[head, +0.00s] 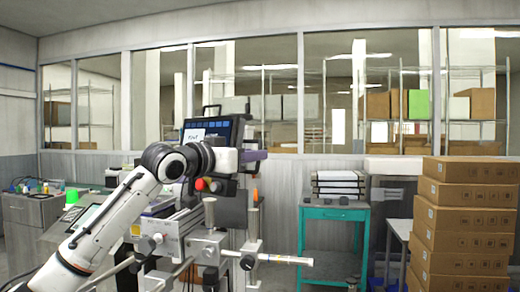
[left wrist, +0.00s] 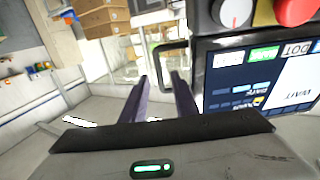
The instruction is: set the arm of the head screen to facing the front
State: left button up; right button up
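The head screen (head: 207,132) is a dark-framed panel with a lit blue display and a white patch, standing behind my left arm; its lower part is hidden. In the left wrist view the screen (left wrist: 258,82) fills the right side, upside down, with "WAIT" on it and a red knob and a grey dial above. A dark bar handle (left wrist: 158,52) juts from its side. My left gripper (head: 262,155) is in front of the screen's lower right in the head view. Its purple fingers (left wrist: 160,77) are apart, with the handle just beyond their tips; contact is unclear. My right gripper is out of view.
A machine with posts and a white rod (head: 285,259) stands below my left gripper. A teal cart (head: 335,214) with stacked trays and a tall stack of boxes (head: 462,220) stand to the right. A grey cabinet (head: 30,212) stands at left.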

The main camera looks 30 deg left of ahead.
aim_at(259, 163)
pick_arm(q)
jog(key=shift+w+d+p, duration=0.15)
jog(key=shift+w+p, duration=0.05)
jog(key=shift+w, duration=0.75)
jog(key=shift+w+d+p, duration=0.15)
jog(key=shift+w+p, duration=0.05)
jog(key=shift+w, duration=0.7)
grip_shut()
